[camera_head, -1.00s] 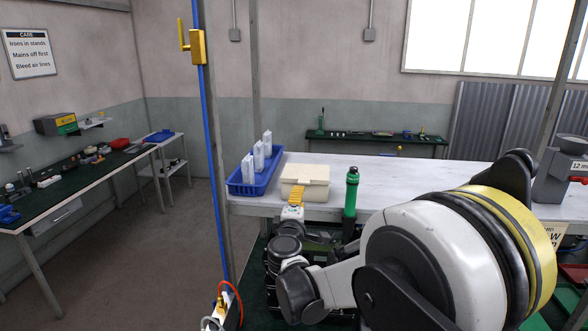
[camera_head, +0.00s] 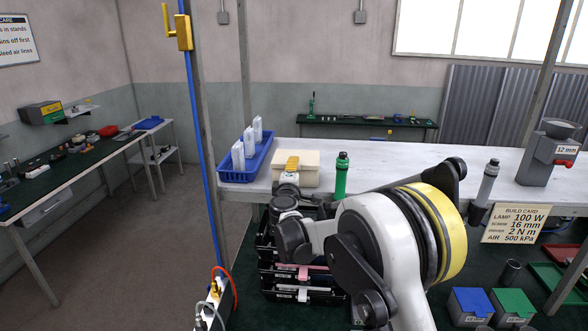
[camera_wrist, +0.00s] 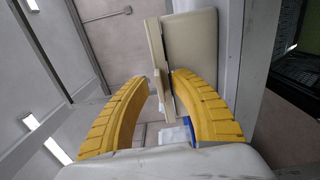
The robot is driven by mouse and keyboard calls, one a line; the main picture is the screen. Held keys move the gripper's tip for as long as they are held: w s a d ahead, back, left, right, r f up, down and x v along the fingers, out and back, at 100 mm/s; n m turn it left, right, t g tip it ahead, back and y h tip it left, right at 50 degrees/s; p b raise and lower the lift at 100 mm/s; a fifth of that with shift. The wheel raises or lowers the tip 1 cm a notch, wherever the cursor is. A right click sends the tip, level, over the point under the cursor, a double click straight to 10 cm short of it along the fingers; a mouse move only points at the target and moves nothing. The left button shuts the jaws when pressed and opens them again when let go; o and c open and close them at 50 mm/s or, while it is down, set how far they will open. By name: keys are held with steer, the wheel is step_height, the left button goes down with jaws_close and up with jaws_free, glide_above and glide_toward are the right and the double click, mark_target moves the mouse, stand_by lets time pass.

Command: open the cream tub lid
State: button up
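The cream tub (camera_head: 309,170) stands on the white bench just right of a blue crate. In the wrist view the tub (camera_wrist: 195,45) appears turned on its side, with its lid (camera_wrist: 155,45) as a thin plate along the left. The lid looks shut, with a dark seam beside it. A small cream tab (camera_wrist: 160,88) sticks out from the lid. My gripper (camera_wrist: 160,80) has its two yellow fingers apart, one on each side of the tab, close to it. I cannot tell whether they touch it. In the head view my gripper (camera_head: 292,162) overlaps the tub's front.
The blue crate (camera_head: 234,176) holds several white cartons (camera_head: 249,142). A green bottle-like tool (camera_head: 341,175) stands right of the tub, near my arm. A grey tool (camera_head: 488,183) and a grey dispenser (camera_head: 543,160) are further right. The bench (camera_head: 400,160) is clear behind the green tool.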

jaws_close()
steer(key=shift+r, duration=0.1)
